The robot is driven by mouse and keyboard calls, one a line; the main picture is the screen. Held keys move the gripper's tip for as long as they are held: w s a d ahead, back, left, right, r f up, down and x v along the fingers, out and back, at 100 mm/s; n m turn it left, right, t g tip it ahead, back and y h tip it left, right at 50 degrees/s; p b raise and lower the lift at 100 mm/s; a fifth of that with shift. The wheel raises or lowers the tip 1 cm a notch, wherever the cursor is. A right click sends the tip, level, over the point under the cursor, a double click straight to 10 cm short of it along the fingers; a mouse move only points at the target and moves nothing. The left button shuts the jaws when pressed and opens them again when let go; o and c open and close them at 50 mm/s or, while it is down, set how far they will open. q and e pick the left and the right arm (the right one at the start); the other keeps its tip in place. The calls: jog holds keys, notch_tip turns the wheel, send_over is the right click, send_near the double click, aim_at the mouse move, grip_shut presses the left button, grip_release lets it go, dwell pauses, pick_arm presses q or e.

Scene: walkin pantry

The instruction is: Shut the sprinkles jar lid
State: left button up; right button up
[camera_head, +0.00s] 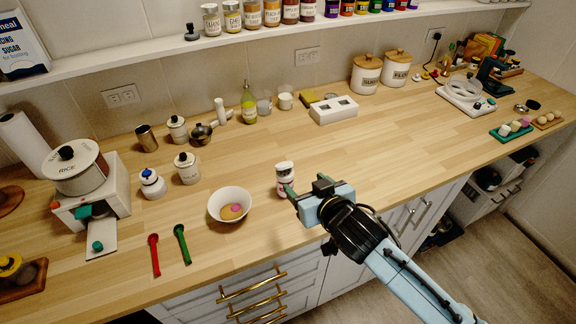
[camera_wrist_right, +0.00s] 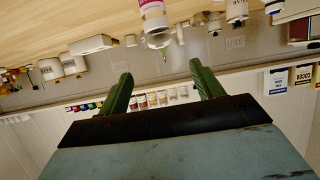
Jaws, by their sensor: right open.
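The small sprinkles jar (camera_head: 283,182) stands on the wooden counter, right of a white bowl, with a white top and a dark red label. In the right wrist view the jar (camera_wrist_right: 152,20) appears upside down near the top edge, with a pink-red label. Its white lid (camera_wrist_right: 158,41) shows at the jar's top end; I cannot tell how far it is open. My right gripper (camera_head: 305,187) is open and empty, close to the jar on its right and front side. The jar lies beyond the two green fingertips (camera_wrist_right: 161,70) in the wrist view. My left gripper is out of view.
A white bowl (camera_head: 217,214) stands left of the jar. Green (camera_head: 182,243) and red (camera_head: 154,255) spoons lie further left. A white box (camera_head: 333,112) and canisters (camera_head: 366,78) stand at the back.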

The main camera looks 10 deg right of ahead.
aim_at(288, 167)
jog(key=x, duration=1.1)
jog(key=shift+w+a+f, duration=0.1)
jog(key=shift+w+f, duration=0.1)
jog(key=shift+w, duration=0.1)
jog(key=c, duration=1)
jog(key=shift+s+f+b, duration=0.1)
jog(key=shift+f+b, duration=0.1)
jog(key=shift+b, duration=0.45)
jog(key=f+t+b, duration=0.1)
jog(key=b, duration=0.3)
jog(key=t+y+b, duration=0.1)
jog(key=t+b, duration=0.1)
jog(key=b, duration=0.2)
jog(key=shift+s+f+b, duration=0.3)
jog(key=shift+f+b, duration=0.05)
jog(key=shift+b, duration=0.05)
jog(key=shift+t+b, duration=0.5)
jog(key=shift+b, duration=0.1)
jog(key=shift+r, duration=0.1)
jog(key=o, duration=1)
